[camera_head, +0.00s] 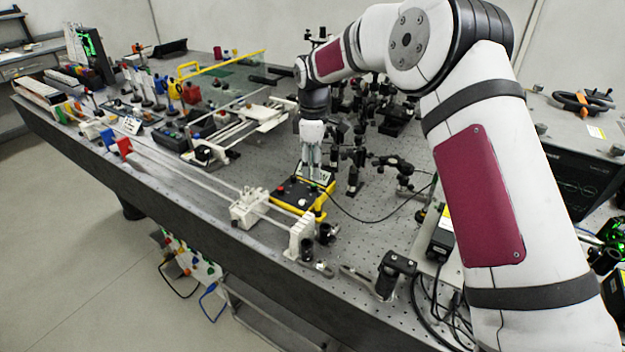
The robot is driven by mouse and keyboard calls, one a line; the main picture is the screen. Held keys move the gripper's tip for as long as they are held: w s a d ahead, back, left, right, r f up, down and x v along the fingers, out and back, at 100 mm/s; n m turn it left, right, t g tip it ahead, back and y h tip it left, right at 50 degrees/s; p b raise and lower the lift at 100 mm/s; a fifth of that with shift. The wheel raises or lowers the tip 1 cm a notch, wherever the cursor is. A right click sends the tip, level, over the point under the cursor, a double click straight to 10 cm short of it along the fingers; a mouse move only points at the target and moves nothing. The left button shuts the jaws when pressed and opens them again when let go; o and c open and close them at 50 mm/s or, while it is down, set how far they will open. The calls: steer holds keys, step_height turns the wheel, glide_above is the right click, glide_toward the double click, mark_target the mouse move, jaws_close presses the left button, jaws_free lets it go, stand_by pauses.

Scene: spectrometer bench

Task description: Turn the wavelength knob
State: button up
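My gripper (313,168) points straight down over a small black box with yellow edges (325,202) on the perforated bench. Its fingertips are at or just above the rear of the box top. I cannot tell whether they touch it or whether the fingers are open or shut. A small red part (281,190) shows on the left of the box top. I cannot make out which part is the wavelength knob; it may be hidden behind the fingers or too small to tell.
A rail with white carriages (249,207) runs along the bench's front edge, left of the box. Black optical mounts (354,170) stand close on the right. A dark cable (385,218) crosses the bench. Bare bench (262,165) lies left of my gripper.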

mark_target(314, 184)
steer(key=shift+f+p, duration=0.4)
steer(key=shift+f, duration=2.35)
steer(key=shift+d, duration=0.1)
steer(key=shift+c, duration=0.6)
jaws_close()
